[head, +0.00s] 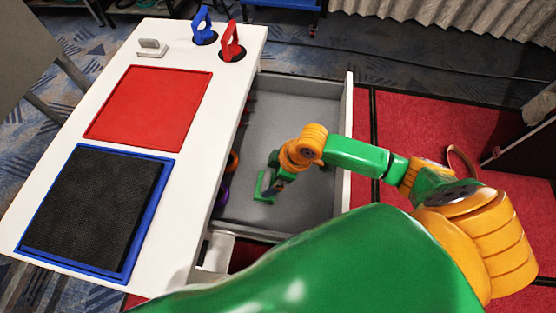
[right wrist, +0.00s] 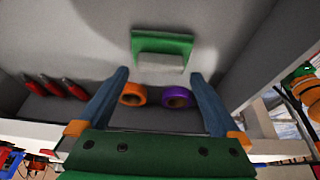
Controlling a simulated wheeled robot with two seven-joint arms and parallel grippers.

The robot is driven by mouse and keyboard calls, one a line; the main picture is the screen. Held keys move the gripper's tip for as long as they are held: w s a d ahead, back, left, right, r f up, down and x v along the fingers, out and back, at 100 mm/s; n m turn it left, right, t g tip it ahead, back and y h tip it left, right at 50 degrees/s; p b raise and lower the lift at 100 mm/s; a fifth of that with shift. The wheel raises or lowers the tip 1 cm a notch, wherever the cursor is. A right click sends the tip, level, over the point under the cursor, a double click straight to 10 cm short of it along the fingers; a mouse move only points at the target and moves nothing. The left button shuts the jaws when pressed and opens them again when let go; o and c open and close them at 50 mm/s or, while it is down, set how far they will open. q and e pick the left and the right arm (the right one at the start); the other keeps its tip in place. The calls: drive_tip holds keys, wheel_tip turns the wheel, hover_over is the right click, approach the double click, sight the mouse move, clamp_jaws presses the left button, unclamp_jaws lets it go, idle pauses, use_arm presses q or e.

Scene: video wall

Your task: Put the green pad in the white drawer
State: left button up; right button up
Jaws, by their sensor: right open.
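The white drawer (head: 347,140) is pulled open, with a grey inside. The green pad (head: 264,187) lies on the drawer's floor, inside it. In the right wrist view the green pad (right wrist: 162,42) has a pale grey block-like grip (right wrist: 160,62) on it. My right gripper (head: 272,184) reaches down into the drawer at the pad. In the right wrist view its open fingers (right wrist: 160,74) are spread to either side of the pad's grip, with nothing held between them. My left gripper is out of view.
An orange roll (right wrist: 133,94), a purple roll (right wrist: 177,97) and red-handled tools (right wrist: 53,87) lie in the drawer. The white tabletop (head: 205,140) carries a red panel (head: 150,105), a black pad (head: 95,205), a grey-handled block (head: 151,47) and blue and red upright pieces (head: 231,42).

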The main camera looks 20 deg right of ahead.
drive_tip(key=p+v, duration=0.1)
drive_tip(key=v, duration=0.8)
drive_tip(key=shift+r+p, duration=0.35)
drive_tip(key=shift+r, duration=0.05)
